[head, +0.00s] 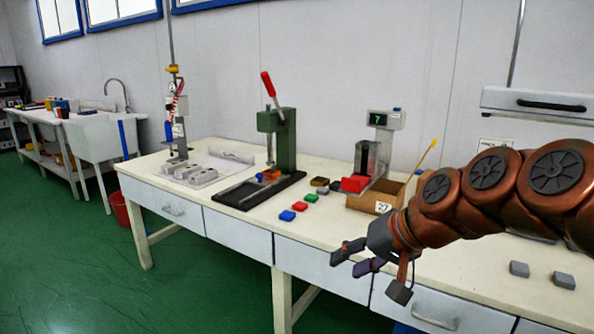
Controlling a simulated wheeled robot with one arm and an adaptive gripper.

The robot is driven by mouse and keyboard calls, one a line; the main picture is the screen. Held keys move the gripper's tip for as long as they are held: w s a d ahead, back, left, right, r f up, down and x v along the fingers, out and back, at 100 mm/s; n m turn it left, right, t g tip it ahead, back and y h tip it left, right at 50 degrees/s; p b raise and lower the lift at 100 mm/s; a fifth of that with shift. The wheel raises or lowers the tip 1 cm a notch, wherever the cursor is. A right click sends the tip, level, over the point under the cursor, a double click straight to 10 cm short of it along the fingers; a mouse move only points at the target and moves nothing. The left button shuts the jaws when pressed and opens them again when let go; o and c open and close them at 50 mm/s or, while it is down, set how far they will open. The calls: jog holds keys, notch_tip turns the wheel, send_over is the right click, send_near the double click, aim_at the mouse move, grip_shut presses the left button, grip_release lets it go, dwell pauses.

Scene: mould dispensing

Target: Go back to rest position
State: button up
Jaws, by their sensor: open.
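My gripper (362,259) is open and empty. It hangs at the end of my copper-coloured arm, which reaches in from the right. The fingers are in front of the front edge of the white workbench (240,213), with the bench drawers behind them in the picture. No object is between the fingers.
On the bench stand a green press (284,145) with a red lever, a dispenser (367,160) with a display reading 7, and a cardboard box (375,203) marked 27. Small coloured blocks (300,206) lie between them. Two grey blocks (519,269) lie at right. Green floor (90,270) is clear at left.

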jog(key=s+d+f+g+h, duration=0.25)
jog(key=s+f, duration=0.35)
jog(key=s, duration=0.3)
jog(key=s+d+f+n+g+h, duration=0.1)
jog(key=s+d+f+g+h, duration=0.15)
jog(key=s+f, duration=0.5)
jog(key=s+d+f+g+h, duration=0.25)
jog(key=s+f, duration=0.25)
jog(key=s, duration=0.6)
jog(key=s+d+p+v, duration=0.1)
jog(key=p+v, duration=0.7)
jog(key=s+d+r+p+v, duration=0.1)
jog(key=s+p+v, duration=0.1)
jog(key=p+v, duration=0.6)
jog(key=shift+w+d+r+y+p, duration=0.2)
jog(key=shift+r+y+p, duration=0.2)
jog(key=shift+r, duration=0.4)
